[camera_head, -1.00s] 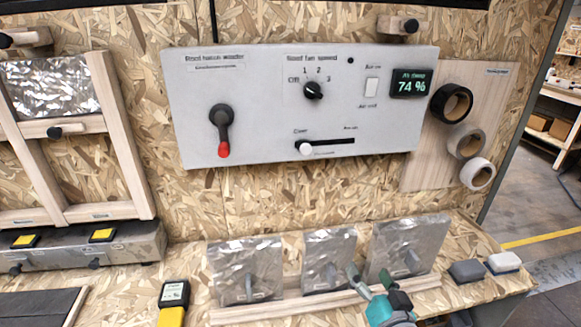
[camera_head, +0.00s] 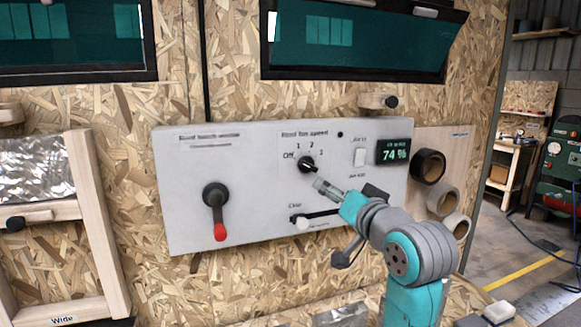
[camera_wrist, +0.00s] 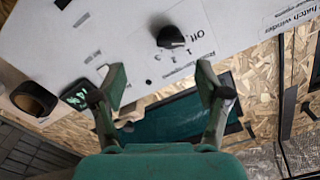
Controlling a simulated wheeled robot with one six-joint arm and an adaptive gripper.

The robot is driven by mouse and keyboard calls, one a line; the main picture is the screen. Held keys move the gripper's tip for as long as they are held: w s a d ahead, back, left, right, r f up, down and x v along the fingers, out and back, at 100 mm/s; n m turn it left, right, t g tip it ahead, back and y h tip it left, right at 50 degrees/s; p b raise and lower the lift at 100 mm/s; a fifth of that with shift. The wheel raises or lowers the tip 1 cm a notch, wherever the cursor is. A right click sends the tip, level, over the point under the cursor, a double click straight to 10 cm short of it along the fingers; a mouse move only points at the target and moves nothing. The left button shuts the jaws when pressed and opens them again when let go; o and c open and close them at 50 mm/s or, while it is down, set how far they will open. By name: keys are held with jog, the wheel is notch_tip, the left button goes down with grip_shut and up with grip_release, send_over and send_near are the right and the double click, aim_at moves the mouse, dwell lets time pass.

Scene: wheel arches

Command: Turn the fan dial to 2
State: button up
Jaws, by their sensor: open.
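The fan dial is a round black knob (camera_head: 306,164) on the white control panel (camera_head: 245,160), with marks Off, 1, 2 and 3 around it. It also shows in the wrist view (camera_wrist: 171,37). I cannot tell clearly which mark its pointer faces. My gripper (camera_head: 324,187) is just below and right of the dial in the head view, close to the panel. In the wrist view my gripper (camera_wrist: 160,82) has its two fingers spread apart with nothing between them. The dial lies beyond the fingertips, apart from them.
A red-tipped crank handle (camera_head: 216,208) sticks out left of the dial.

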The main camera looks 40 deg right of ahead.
aim_at(312, 165)
jog(key=x, duration=0.3)
jog(key=r+x, duration=0.1)
jog(key=x, duration=0.3)
jog(key=r+x, duration=0.1)
jog(key=x, duration=0.3)
jog(key=shift+w+a+r, duration=0.1)
jog(key=shift+a+r, duration=0.1)
jog(key=c, duration=1.2)
jog(key=shift+o, duration=0.2)
